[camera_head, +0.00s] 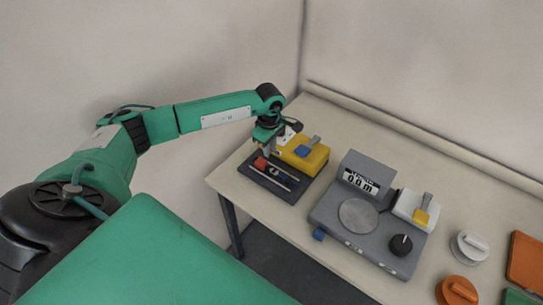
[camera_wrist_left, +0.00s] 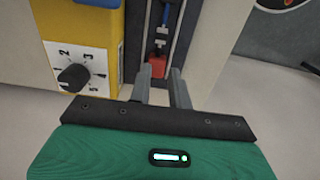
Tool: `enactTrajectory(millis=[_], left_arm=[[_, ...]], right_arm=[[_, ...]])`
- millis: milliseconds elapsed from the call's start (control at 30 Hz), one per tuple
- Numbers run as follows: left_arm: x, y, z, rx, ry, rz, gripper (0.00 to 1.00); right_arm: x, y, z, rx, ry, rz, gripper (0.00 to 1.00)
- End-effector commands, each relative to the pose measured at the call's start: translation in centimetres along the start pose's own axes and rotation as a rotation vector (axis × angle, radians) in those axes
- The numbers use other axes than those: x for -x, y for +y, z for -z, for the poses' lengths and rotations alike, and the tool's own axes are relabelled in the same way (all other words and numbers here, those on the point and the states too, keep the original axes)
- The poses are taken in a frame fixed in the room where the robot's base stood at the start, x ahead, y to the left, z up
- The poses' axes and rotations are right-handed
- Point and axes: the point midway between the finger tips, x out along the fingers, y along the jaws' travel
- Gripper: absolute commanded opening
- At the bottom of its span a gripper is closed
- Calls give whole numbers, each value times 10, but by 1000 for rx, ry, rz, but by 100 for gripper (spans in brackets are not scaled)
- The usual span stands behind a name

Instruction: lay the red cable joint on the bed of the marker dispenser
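The red cable joint (camera_head: 261,162) shows as a small red block at the left part of the dark railed bed (camera_head: 284,196) in front of the yellow machine (camera_head: 312,160). In the left wrist view the red block (camera_wrist_left: 157,66) lies between and just past the fingertips, in line with a dark slot. My left gripper (camera_head: 267,150) is above the bed, pointing down at the block. Its fingers (camera_wrist_left: 159,75) stand apart, one on each side of the block; whether they touch it cannot be told. My right gripper is not in view.
White (camera_head: 469,246) and orange (camera_head: 459,291) round pieces lie farther right. The table's front edge is close to the bed.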

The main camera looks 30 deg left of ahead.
Motion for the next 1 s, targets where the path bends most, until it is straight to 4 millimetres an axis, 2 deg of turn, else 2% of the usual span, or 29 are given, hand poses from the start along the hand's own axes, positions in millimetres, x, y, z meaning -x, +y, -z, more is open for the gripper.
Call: enactTrajectory(millis=[33, 200, 800, 867, 933, 967, 1000], left_arm=[[11, 1, 2, 3, 1, -1, 19], [24, 1, 3, 6, 0, -1, 19], [24, 1, 3, 7, -3, -1, 19], [22, 1, -4, 7, -21, -6, 19], [18, 1, -21, 8, -74, -22, 19], [15, 1, -33, 10, -111, -31, 19], [12, 0, -54, 17, -174, -48, 19]], right_arm=[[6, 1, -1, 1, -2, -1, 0], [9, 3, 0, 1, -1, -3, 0], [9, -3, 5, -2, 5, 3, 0], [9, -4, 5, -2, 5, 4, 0], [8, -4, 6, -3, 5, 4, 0], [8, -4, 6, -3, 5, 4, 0], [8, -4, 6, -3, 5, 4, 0]])
